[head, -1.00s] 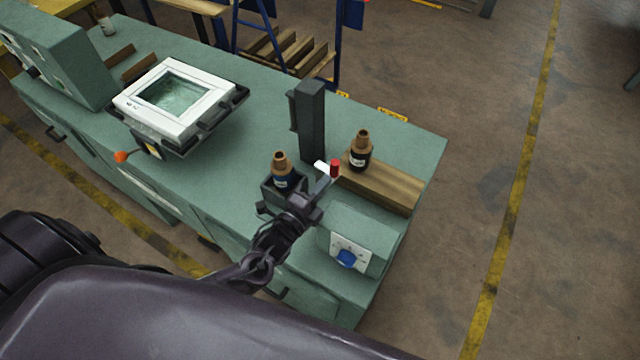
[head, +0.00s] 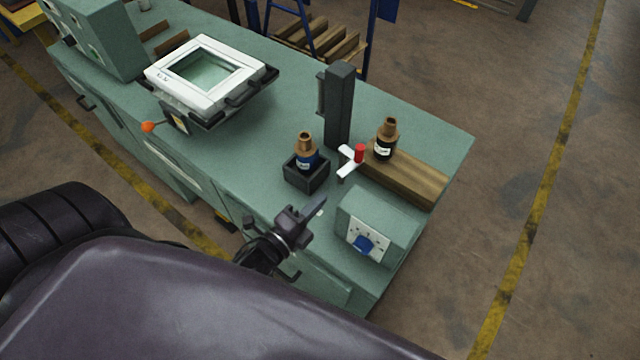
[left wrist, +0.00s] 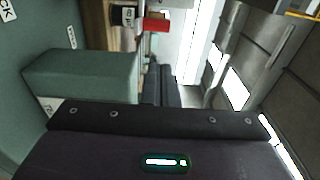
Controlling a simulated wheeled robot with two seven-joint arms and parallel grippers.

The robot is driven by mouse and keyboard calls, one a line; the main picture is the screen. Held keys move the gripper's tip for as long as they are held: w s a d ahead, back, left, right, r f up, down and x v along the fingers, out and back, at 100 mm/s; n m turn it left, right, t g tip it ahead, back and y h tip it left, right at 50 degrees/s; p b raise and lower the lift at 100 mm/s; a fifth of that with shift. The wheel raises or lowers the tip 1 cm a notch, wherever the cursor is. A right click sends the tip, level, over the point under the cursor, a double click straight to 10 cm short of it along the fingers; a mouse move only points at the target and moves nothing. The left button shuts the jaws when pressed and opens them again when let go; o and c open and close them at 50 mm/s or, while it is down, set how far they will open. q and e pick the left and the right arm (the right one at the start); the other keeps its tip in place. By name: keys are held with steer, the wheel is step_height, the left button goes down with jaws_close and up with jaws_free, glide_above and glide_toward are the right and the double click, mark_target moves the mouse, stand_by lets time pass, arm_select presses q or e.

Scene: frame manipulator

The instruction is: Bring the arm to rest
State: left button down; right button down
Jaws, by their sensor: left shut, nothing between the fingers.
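My left gripper (head: 314,209) is shut and empty. In the head view it is over the near edge of the green workbench (head: 265,130), between the black holder (head: 306,179) and the green control box (head: 377,216). It is apart from the blue-labelled bottle (head: 306,150), which stands upright in the holder. In the left wrist view the dark gripper body (left wrist: 150,150) fills the bottom, and its fingers are not clear. My right gripper is not in view.
A dark bottle (head: 384,142) stands by the wooden block (head: 415,177). A dark post (head: 339,105) and a red-topped white piece (head: 352,160) stand beside it. A white framed screen (head: 208,74) is at the left. Floor to the right is clear.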

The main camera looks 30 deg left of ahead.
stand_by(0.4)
arm_select(q)
steer(key=s+r+n+g+y, duration=0.2)
steer(key=s+r+n+g, duration=0.15)
steer(key=n+g, duration=0.45)
steer(key=s+r+n+g+y, duration=0.2)
steer(key=s+r+n+g, duration=0.3)
steer(key=n, duration=0.6)
step_height(320, 180, down, 31)
steer(key=g, duration=0.2)
steer(key=s+a+f+m+g, duration=0.1)
steer(key=s+a+f, duration=0.1)
steer(key=s+f, duration=1.7)
steer(key=shift+s+a+f+g, duration=0.3)
steer(key=shift+s+a, duration=0.1)
steer(key=shift+s, duration=0.4)
